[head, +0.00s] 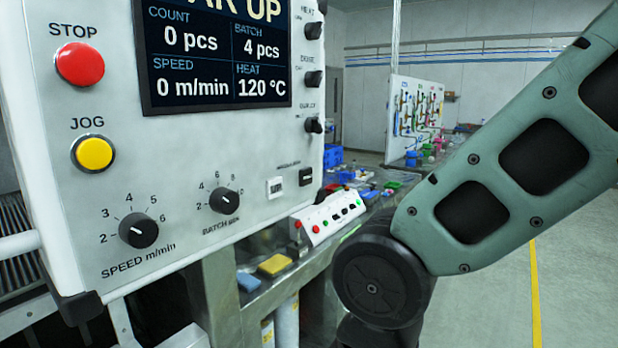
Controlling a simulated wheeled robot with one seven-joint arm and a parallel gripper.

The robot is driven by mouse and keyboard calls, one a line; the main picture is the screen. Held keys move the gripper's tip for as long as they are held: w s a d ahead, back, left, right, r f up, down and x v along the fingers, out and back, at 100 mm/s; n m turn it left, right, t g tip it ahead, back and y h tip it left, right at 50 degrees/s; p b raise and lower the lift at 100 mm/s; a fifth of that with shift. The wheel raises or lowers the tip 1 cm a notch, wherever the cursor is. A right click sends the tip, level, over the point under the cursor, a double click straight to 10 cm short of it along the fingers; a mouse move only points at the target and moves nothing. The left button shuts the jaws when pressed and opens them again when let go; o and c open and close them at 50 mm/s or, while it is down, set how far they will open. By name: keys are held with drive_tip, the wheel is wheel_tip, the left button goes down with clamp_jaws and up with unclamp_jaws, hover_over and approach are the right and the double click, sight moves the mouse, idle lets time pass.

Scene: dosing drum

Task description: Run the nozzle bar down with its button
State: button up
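The white control panel (195,150) fills the left of the head view. Low on its right side are a small white button (275,188) and a small black button (306,177), side by side under a label too small to read. I cannot tell from the label whether these move the nozzle bar. The nozzle bar itself is not recognisable in this view. My green arm crosses the right side, apart from the panel in the picture. My gripper is out of view.
The panel has a red STOP button (80,64), a yellow JOG button (93,153), a SPEED knob (138,230), a BATCH knob (224,201) and a screen (215,55) reading 0 pcs. A small button box (328,214) sits on the bench behind. Floor at right is open.

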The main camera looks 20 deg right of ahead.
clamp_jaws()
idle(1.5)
